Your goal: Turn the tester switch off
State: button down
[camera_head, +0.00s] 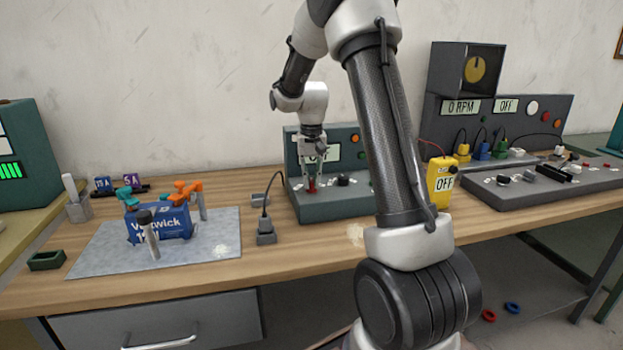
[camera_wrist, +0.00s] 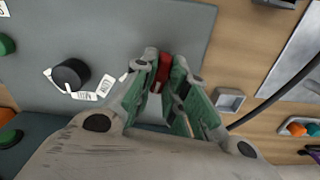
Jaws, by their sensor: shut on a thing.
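The tester is a teal-grey bench unit (camera_head: 325,207) with a sloped panel, in the middle of the table in the head view. Its small red switch (camera_head: 311,186) is at the panel's left part; the wrist view shows the red switch lever (camera_wrist: 164,66) between the green fingertip pads. My gripper (camera_head: 312,176) points down over the panel and is shut on this lever, also seen in the wrist view (camera_wrist: 163,72). The fingers partly hide the lever and the tester's display (camera_head: 336,153), so its reading and the switch position cannot be told.
A black knob (camera_wrist: 70,75) with white labels sits beside the switch on the panel. A black plug with a cable (camera_head: 265,232) and a blue battery box (camera_head: 165,220) are to the left.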

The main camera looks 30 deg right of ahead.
aim_at(312, 180)
jog(key=n, duration=0.5)
jog(key=shift+n, duration=0.3)
jog(key=n, duration=0.5)
jog(key=shift+n, duration=0.3)
jog(key=c, duration=1.4)
grip_release()
jog(key=shift+c, duration=0.2)
jog(key=shift+r, duration=0.1)
notch_tip(312, 180, up, 12)
